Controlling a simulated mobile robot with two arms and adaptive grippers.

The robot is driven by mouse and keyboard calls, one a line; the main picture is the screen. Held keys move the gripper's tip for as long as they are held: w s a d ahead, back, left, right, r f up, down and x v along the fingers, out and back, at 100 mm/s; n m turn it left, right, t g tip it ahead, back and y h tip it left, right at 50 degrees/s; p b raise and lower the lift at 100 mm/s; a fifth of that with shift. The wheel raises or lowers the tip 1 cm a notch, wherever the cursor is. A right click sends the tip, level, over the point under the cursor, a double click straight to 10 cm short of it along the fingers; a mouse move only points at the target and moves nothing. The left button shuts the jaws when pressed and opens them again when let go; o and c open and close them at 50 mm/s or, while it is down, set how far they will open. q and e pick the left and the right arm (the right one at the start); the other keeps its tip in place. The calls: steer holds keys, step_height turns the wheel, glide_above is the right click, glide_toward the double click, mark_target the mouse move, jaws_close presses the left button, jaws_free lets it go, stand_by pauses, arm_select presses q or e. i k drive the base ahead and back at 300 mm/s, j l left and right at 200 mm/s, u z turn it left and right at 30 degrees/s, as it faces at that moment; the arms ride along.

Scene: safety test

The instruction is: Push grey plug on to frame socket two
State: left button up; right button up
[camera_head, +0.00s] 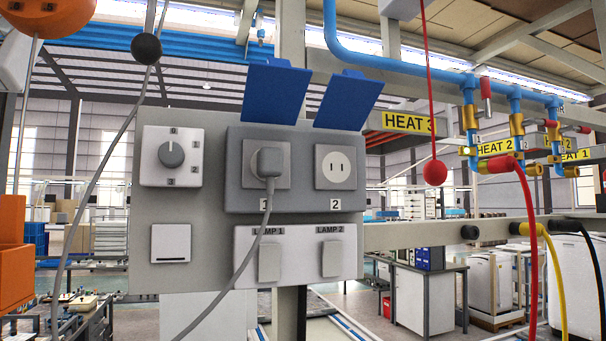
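The grey plug (268,161) sits in socket 1 of the grey double-socket frame (296,203), and its grey cable (247,255) hangs down to the lower left. Socket two (335,167), marked 2, is a white face with two slots and is empty. The blue lids over socket 1 (276,92) and over socket two (348,101) are both raised. The slots of socket 1 are hidden behind the plug. Neither of my grippers shows in this view.
A rotary knob (171,154) and a white switch (171,243) are left of the sockets. Lamp switches (296,256) sit below. A dark ball (146,48) and a red ball (435,172) hang on cords. Pipes and hoses (530,215) are at the right. The space before socket two looks clear.

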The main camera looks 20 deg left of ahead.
mark_target(270, 160)
steer(key=i+l+u, duration=0.1)
steer(key=u, duration=1.7)
steer(key=l+u, duration=0.85)
steer(key=k+l+u, duration=0.1)
steer(key=l+u, duration=0.3)
steer(key=k+l+u, duration=0.15)
steer(key=l+u, duration=0.25)
steer(key=k+l, duration=0.2)
steer(key=l, duration=0.2)
steer(key=k+l+u, duration=0.1)
steer(key=k+l, duration=0.15)
steer(key=l, duration=0.2)
steer(key=k+l, duration=0.2)
steer(key=l, duration=0.2)
steer(key=u, duration=0.05)
